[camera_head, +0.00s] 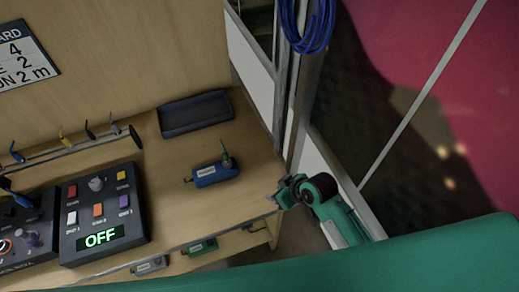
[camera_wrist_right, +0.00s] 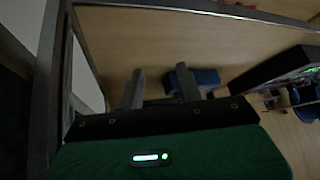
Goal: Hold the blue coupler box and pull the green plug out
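The blue coupler box (camera_head: 216,173) lies on the wooden desk near its right end. The green plug (camera_head: 227,161) stands up from the box's right end. My right gripper (camera_head: 287,190) is to the right of the box, beside the desk's right edge, and apart from it. In the right wrist view its two fingers (camera_wrist_right: 161,88) are spread with nothing between them. A blue shape that looks like the coupler box (camera_wrist_right: 206,77) shows there behind the right-hand finger, partly hidden. I cannot make out the plug in that view. My left gripper is not in view.
A black tray (camera_head: 196,112) lies behind the box. A control panel (camera_head: 104,214) with a green OFF display stands to its left. A green box (camera_head: 200,247) and a grey box (camera_head: 150,265) sit at the desk's front. A blue cable coil (camera_head: 307,27) hangs by the window post.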

